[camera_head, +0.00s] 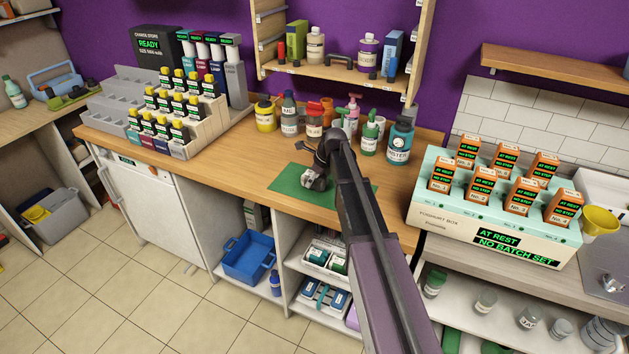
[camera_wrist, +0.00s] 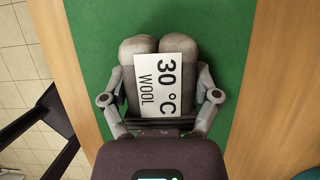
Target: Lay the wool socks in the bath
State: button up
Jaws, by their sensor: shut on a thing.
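The wool socks (camera_wrist: 138,75) are a grey-brown rolled pair with a white label reading "30 °C WOOL". My gripper (camera_wrist: 160,98) has its fingers on both sides of the socks and is shut on them. In the head view my gripper (camera_head: 317,178) is over the green mat (camera_head: 287,181) on the wooden counter. The arm hides part of the mat, and the socks are hard to make out there. I cannot tell from the frames whether the socks touch the mat. No container is marked as a bath; a blue tub (camera_head: 245,259) stands in the open bay below the counter.
Bottles and jars (camera_head: 400,143) line the counter behind the mat. A stepped rack (camera_head: 178,113) stands at the left and a pale box with orange units (camera_head: 490,225) at the right. The tiled floor in front is clear.

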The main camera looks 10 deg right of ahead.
aim_at(311, 173)
jog(key=shift+r, duration=0.2)
notch_tip(311, 173, up, 3)
jog(key=p, duration=0.3)
jog(key=shift+p, duration=0.3)
jog(key=shift+s+r, duration=0.25)
jog(key=s+r+p, duration=0.1)
jog(key=s, duration=1.4)
jog(key=shift+s+d, duration=0.25)
jog(key=shift+d, duration=0.05)
